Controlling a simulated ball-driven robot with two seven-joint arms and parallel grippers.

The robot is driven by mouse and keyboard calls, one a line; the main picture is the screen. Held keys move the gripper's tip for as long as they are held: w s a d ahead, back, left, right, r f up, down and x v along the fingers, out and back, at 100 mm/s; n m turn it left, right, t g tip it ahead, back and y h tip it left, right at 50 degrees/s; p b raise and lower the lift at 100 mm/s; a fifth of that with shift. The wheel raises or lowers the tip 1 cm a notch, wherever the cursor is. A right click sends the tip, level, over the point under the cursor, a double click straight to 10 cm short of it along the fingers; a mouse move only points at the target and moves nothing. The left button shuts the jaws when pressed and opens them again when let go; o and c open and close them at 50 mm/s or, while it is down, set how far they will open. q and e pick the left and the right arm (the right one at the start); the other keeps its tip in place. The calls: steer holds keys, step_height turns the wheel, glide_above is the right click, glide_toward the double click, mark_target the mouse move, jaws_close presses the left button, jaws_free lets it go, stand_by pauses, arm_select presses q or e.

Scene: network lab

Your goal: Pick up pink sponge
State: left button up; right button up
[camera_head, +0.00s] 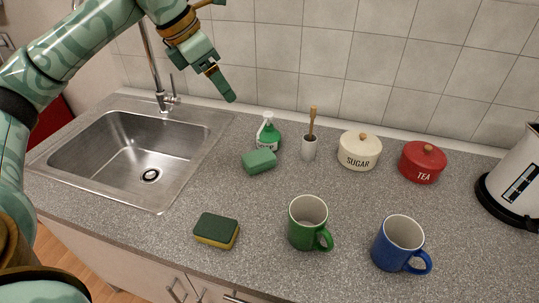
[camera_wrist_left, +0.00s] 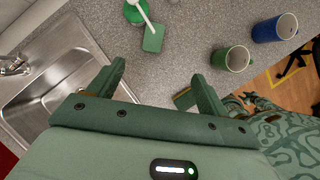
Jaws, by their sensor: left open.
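No pink sponge shows in either view. A plain green sponge (camera_head: 259,162) lies on the counter in front of the spray bottle; it also shows in the left wrist view (camera_wrist_left: 153,38). A yellow sponge with a dark green top (camera_head: 217,230) lies nearer the front edge; in the left wrist view it (camera_wrist_left: 183,100) is partly hidden by a finger. My left gripper (camera_head: 222,84) is raised above the back of the counter, near the tiled wall. In the left wrist view its fingers (camera_wrist_left: 160,86) are apart with nothing between them. My right gripper is not in view.
A steel sink (camera_head: 200,150) with a tap (camera_head: 160,85) is at left. A green spray bottle (camera_head: 268,133), brush holder (camera_head: 309,149), sugar pot (camera_head: 358,152) and tea pot (camera_head: 421,164) stand behind. A green mug (camera_head: 305,228), blue mug (camera_head: 396,246) and kettle (camera_head: 515,180) stand right.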

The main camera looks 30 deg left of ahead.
arm_select(q)
steer(key=b, duration=0.7)
glide_toward(255, 157)
steer(key=shift+g, duration=0.3)
steer(key=f+b, duration=0.1)
steer(key=w+d+f+b, duration=0.1)
steer(key=b, duration=0.1)
steer(key=f+b, duration=0.1)
steer(key=shift+w+d+f, duration=0.25)
steer(key=shift+w+d, duration=0.1)
steer(key=shift+d, duration=0.05)
steer(key=b+x, duration=0.1)
steer(key=x, duration=0.1)
steer(key=a+b+x, duration=0.1)
steer(key=b+x, duration=0.1)
steer(key=x, duration=0.1)
steer(key=shift+f, duration=0.2)
steer(key=shift+w+d+f+b, duration=0.1)
steer(key=shift+f+b, duration=0.05)
steer(key=shift+b, duration=0.15)
steer(key=c, duration=1.1)
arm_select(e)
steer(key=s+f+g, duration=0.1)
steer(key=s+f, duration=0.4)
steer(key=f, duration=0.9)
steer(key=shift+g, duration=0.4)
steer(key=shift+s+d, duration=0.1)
